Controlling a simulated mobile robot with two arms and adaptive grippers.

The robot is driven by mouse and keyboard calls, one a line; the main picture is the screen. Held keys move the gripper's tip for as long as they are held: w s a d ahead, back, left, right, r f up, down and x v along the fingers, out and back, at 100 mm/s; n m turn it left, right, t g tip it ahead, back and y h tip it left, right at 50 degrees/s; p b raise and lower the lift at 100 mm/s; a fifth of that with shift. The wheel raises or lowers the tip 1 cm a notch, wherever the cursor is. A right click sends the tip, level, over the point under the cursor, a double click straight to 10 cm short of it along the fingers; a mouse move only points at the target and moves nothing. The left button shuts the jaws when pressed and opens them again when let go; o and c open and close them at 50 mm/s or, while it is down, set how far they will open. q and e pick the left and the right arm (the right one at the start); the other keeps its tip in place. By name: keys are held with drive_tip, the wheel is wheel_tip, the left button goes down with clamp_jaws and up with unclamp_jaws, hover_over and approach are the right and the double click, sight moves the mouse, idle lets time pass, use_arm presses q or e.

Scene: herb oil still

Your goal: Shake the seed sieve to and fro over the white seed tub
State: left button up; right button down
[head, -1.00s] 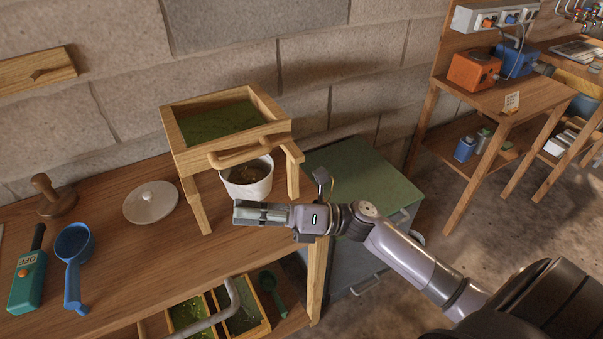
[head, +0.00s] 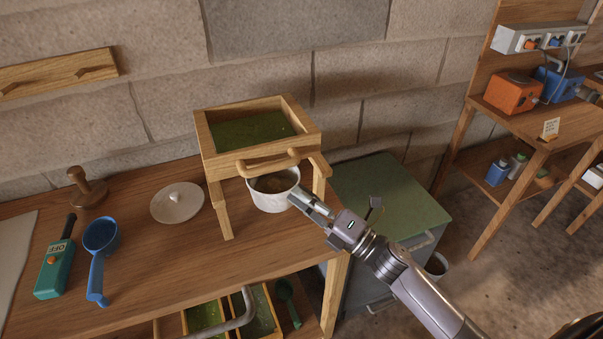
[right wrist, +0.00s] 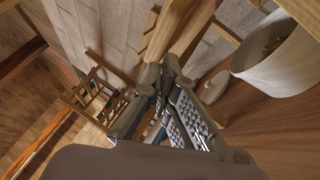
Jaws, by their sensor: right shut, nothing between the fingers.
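The seed sieve (head: 212,163) is a wooden frame on legs, with a green bed (head: 252,129) and a curved wooden handle (head: 268,163) on its front. The white seed tub (head: 272,200) stands upright beneath it on the workbench, with brownish matter inside. The tub also shows in the right wrist view (right wrist: 280,70). My right gripper (head: 300,197) is shut and empty, in front of the tub's right side and below the handle. Its fingers also show in the right wrist view (right wrist: 166,82). It hides part of the tub's edge. My left gripper is out of view.
On the bench (head: 165,255) are a white lid (head: 177,203), a wooden stamp (head: 86,188), a blue scoop (head: 99,246) and a teal switch box (head: 55,270). A green-topped cabinet (head: 385,192) stands right of the bench. Trays with green matter (head: 206,316) lie below.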

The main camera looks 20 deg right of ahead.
drive_tip(key=w, duration=0.1)
drive_tip(key=w+r, duration=0.1)
drive_tip(key=w+d+p, duration=0.1)
drive_tip(key=shift+w+r, duration=0.1)
drive_tip(key=shift+r, duration=0.2)
drive_tip(key=w+b, duration=0.1)
drive_tip(key=w, duration=0.1)
drive_tip(key=shift+w+r, duration=0.1)
drive_tip(key=shift+w, duration=0.3)
